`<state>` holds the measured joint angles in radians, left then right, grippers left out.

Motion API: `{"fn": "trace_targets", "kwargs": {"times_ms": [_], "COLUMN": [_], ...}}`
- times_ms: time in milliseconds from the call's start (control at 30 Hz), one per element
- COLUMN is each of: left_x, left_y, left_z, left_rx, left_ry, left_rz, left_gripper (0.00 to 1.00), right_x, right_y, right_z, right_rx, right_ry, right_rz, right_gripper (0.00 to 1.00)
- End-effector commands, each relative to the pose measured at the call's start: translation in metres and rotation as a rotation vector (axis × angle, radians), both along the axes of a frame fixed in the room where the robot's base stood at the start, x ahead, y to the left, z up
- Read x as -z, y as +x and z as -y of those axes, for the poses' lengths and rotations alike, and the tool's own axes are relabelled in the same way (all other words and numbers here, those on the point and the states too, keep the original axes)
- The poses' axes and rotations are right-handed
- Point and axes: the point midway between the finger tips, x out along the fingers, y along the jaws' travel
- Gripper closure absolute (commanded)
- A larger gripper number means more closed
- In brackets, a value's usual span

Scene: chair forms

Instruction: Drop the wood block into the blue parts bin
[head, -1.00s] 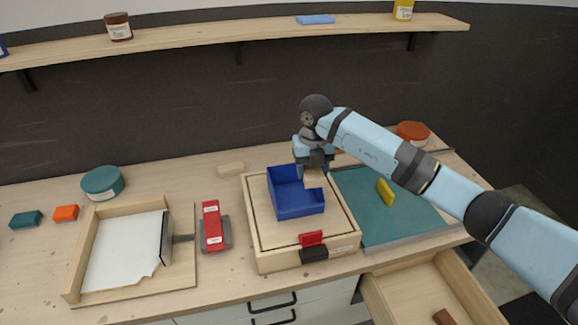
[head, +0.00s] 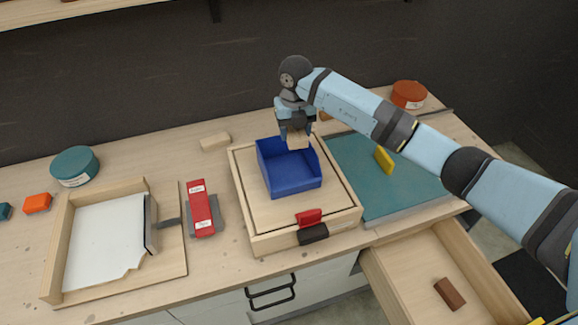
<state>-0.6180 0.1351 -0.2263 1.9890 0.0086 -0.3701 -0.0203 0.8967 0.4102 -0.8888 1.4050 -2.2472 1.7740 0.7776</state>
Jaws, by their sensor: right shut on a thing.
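The blue parts bin (head: 290,181) stands on a square wooden box with a raised rim, in the middle of the bench. My right gripper (head: 296,136) hangs over the bin's back right edge, pointing down. It is shut on a light wood block (head: 298,141), which is partly hidden by the fingers. The block's lower end is at about the height of the bin's back rim in the picture; I cannot tell whether they touch. My left gripper is not in view.
The wooden box (head: 244,199) has red and black clamps (head: 310,218) at its front. A second wood piece (head: 215,141) lies behind it. A paper tray (head: 166,268) and red stapler-like tool (head: 200,207) lie left. A teal mat (head: 410,205) lies right; an open drawer (head: 388,283) juts out in front.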

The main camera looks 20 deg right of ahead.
Motion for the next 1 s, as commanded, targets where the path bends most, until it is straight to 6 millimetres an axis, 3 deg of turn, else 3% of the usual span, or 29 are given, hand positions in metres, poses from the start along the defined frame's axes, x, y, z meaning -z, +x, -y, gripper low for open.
{"fn": "trace_targets", "kwargs": {"times_ms": [100, 400, 433, 533, 833, 1000], "left_x": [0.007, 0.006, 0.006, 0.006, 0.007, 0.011], "left_y": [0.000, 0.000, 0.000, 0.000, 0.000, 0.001], "left_z": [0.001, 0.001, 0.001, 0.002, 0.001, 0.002], "left_rx": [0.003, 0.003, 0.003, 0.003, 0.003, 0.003], "left_ry": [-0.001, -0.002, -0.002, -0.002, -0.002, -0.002], "left_rz": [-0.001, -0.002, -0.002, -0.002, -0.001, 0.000], "left_gripper": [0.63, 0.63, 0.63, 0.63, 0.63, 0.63], "right_x": [0.011, 0.012, 0.012, 0.012, 0.011, -0.005], "right_y": [0.000, 0.000, 0.000, 0.000, 0.000, 0.001], "right_z": [0.000, 0.000, 0.000, 0.000, 0.000, 0.000], "right_rx": [0.000, 0.000, 0.000, 0.000, 0.000, 0.000], "right_ry": [0.000, 0.000, 0.000, 0.000, 0.000, 0.001], "right_rz": [0.001, 0.002, 0.002, 0.002, 0.002, 0.005], "right_gripper": [0.71, 0.71, 0.41, 0.18, 0.18, 0.18]}}
